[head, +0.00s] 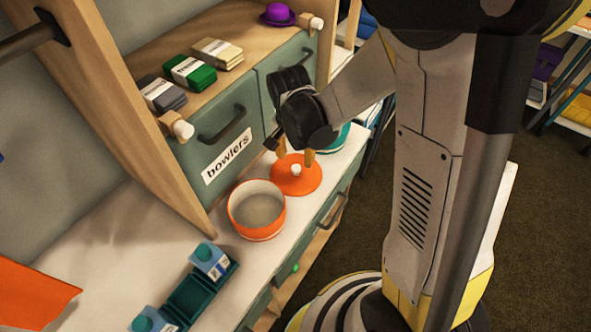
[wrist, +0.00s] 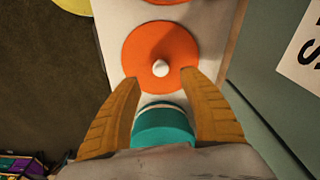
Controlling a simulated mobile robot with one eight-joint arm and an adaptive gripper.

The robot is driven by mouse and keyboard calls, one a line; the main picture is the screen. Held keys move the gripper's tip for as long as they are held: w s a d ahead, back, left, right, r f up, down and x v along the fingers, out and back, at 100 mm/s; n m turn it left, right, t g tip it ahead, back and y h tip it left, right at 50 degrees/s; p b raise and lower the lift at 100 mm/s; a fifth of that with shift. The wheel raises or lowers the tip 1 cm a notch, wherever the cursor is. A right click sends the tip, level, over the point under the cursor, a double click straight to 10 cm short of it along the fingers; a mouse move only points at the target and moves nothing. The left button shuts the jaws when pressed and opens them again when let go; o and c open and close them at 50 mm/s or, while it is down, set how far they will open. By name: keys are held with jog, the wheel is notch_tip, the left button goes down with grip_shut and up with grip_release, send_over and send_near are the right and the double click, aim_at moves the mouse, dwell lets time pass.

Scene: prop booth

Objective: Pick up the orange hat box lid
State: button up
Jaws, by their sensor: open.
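The orange hat box lid (head: 297,176) lies flat on the white counter, a round disc with a small white knob (head: 296,169) at its centre. In the wrist view the lid (wrist: 150,48) is ahead of the fingertips, with its knob (wrist: 161,68) near the middle between them. My gripper (head: 293,156) is just above the lid in the head view, fingers pointing down. In the wrist view my gripper (wrist: 165,78) is open and empty, its two tan fingers spread on either side of the knob. I cannot tell whether the fingertips touch the lid.
An open orange round box (head: 257,212) stands beside the lid. A teal round box (wrist: 163,126) is on its other side. The green drawer labelled "bowlers" (head: 227,160) rises behind. Blue cartons in a dark green tray (head: 190,298) stand at the counter's near end.

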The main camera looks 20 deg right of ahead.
aim_at(296, 168)
jog(key=f+b, duration=0.1)
jog(key=f, duration=0.1)
jog(key=f+b, duration=0.1)
jog(key=f, duration=0.1)
jog(key=f+b, duration=0.1)
jog(key=f, duration=0.1)
jog(key=shift+w+d+f, duration=0.2)
jog(key=shift+w+f, duration=0.15)
jog(key=shift+r, duration=0.1)
grip_shut()
